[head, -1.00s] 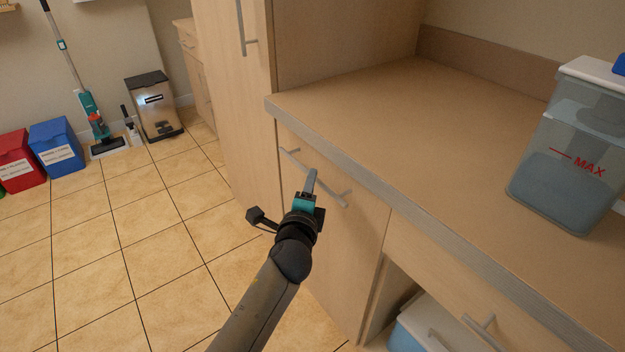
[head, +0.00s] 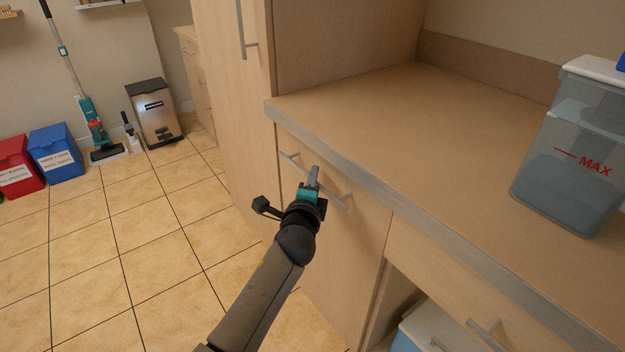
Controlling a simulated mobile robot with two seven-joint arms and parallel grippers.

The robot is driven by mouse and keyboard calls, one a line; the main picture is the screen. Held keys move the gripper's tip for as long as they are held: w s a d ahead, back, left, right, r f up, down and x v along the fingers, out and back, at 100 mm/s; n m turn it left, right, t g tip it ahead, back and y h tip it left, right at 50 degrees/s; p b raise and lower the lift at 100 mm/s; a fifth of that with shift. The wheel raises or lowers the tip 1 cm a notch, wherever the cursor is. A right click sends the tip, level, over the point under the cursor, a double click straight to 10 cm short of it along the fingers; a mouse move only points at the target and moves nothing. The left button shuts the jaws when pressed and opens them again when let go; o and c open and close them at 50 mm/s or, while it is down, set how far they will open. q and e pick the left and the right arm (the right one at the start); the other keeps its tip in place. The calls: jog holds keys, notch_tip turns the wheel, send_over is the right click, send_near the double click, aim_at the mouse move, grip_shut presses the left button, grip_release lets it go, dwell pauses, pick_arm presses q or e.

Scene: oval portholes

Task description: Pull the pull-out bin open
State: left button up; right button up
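The pull-out bin's front (head: 345,270) is a tall light-wood panel under the counter, flush with the cabinet, so it looks closed. Its metal bar handle (head: 334,196) runs across the upper part of the panel. My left gripper (head: 313,174) is at the middle of this handle, its grey fingers overlapping the bar in the head view. The fingers appear as one narrow shape, so I cannot tell whether they are open or shut around the bar. My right gripper is not in view.
A wooden counter (head: 400,120) overhangs the panel, with a water container (head: 570,160) on it. A tall cabinet (head: 235,130) stands to the left. A drawer handle (head: 488,338) is at lower right. The tiled floor (head: 130,260) at left is clear.

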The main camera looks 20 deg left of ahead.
pick_arm(q)
grip_shut()
dwell(1.1)
